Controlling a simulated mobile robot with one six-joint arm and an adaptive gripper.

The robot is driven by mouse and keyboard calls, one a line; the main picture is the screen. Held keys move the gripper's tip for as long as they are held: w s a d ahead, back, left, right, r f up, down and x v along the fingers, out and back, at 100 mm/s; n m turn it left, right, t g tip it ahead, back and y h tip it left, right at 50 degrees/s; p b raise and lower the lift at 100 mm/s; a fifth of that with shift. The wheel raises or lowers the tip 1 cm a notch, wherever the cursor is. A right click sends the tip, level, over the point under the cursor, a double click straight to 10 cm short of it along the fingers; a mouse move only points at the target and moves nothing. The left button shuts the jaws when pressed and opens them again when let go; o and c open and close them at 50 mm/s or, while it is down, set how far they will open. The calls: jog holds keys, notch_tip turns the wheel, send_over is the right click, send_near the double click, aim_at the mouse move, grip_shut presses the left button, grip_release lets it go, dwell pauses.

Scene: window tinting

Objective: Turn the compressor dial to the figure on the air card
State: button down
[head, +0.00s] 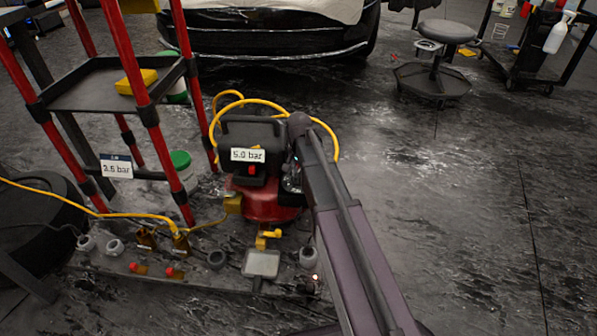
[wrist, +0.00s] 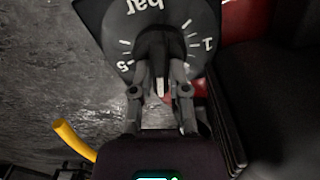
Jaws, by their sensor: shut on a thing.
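The air card (head: 116,166) hangs on the red-legged shelf at left in the head view; its small print looks like 2.5 bar, though the first digit is hard to read. The red compressor (head: 268,205) stands right of it, with a display (head: 248,155) reading 5.0 bar. In the wrist view the compressor dial (wrist: 112,28) is a dark face with white ticks, "bar", 1 and 5, seen upside down. My gripper (wrist: 158,68) is shut on the dark knob (wrist: 157,42) at its middle. The arm hides the dial and gripper in the head view.
A yellow hose (head: 330,135) loops behind the compressor, and another runs left along the floor. Small fittings and a grey square-headed item (head: 261,263) lie in front. A stool (head: 436,75) and a cart (head: 530,50) stand back right. The floor at right is clear.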

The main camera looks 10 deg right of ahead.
jog(key=shift+m, duration=0.5)
jog(key=c, duration=0.6)
grip_release()
jog(key=shift+n, duration=0.3)
jog(key=n, duration=0.3)
jog(key=shift+a+n, duration=0.1)
jog(key=shift+n, duration=0.2)
notch_tip(320, 180, up, 14)
jog(key=p, duration=1.4)
notch_tip(320, 180, up, 16)
jog(key=n+p, duration=0.6)
jog(key=p, duration=1)
send_over(298, 171)
jog(key=s, duration=0.8)
jog(key=shift+s+f, duration=0.1)
jog(key=shift+f, duration=0.05)
